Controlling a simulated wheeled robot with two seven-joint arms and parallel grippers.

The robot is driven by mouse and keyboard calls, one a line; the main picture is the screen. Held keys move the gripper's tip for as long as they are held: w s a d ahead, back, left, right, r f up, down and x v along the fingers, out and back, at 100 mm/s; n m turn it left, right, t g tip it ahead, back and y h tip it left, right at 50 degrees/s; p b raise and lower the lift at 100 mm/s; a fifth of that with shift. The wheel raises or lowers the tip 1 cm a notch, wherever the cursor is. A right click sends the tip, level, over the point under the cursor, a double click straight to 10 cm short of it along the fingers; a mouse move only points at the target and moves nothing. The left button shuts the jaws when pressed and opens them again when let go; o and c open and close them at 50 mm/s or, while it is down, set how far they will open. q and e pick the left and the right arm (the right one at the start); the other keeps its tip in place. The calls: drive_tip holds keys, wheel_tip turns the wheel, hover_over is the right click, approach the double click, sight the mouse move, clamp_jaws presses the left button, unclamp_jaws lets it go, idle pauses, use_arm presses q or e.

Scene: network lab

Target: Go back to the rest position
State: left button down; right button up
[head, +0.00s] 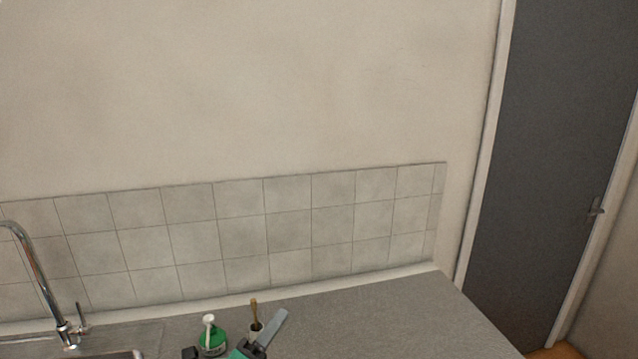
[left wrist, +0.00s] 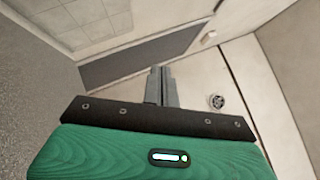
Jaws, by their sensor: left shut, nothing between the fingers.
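My left gripper (head: 282,314) shows at the bottom edge of the head view, with grey fingers and a green body, over the counter. In the left wrist view its two grey fingers (left wrist: 161,72) are pressed together with nothing between them. The green housing and dark plate fill the bottom of that view. Most of the left arm is out of the head view. My right gripper is in neither view.
The grey counter (head: 400,310) holds a green bottle with a white top (head: 213,340) and a small cup with a brush (head: 255,328), both close beside the left gripper. A tap (head: 45,285) stands at left. A dark door (head: 545,150) is at right.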

use_arm(q)
drive_tip(key=s+a+f+n+g+y, duration=0.2)
drive_tip(key=s+a+f+n+y, duration=0.3)
drive_tip(key=f+n, duration=0.4)
drive_tip(key=s+a+f+n+g+y, duration=0.2)
drive_tip(key=a+f+n+g+y, duration=0.1)
drive_tip(key=a+f+n+y, duration=0.55)
drive_tip(key=s+a+f+n+g+h, duration=0.1)
drive_tip(key=s+f+n+g, duration=0.35)
drive_tip(key=s, duration=0.65)
drive_tip(key=s+a+f+n+g, duration=0.1)
drive_tip(key=s+f+n+g, duration=0.4)
drive_tip(key=s, duration=0.5)
wheel_tip(320, 180, down, 31)
drive_tip(key=g+b, duration=0.2)
drive_tip(key=s+a+f, duration=0.3)
drive_tip(key=s+f, duration=1.6)
drive_tip(key=f, duration=0.2)
drive_tip(key=shift+s+f+g+b, duration=0.15)
drive_tip(key=shift+s+g+b, duration=0.1)
drive_tip(key=shift+g+b, duration=0.15)
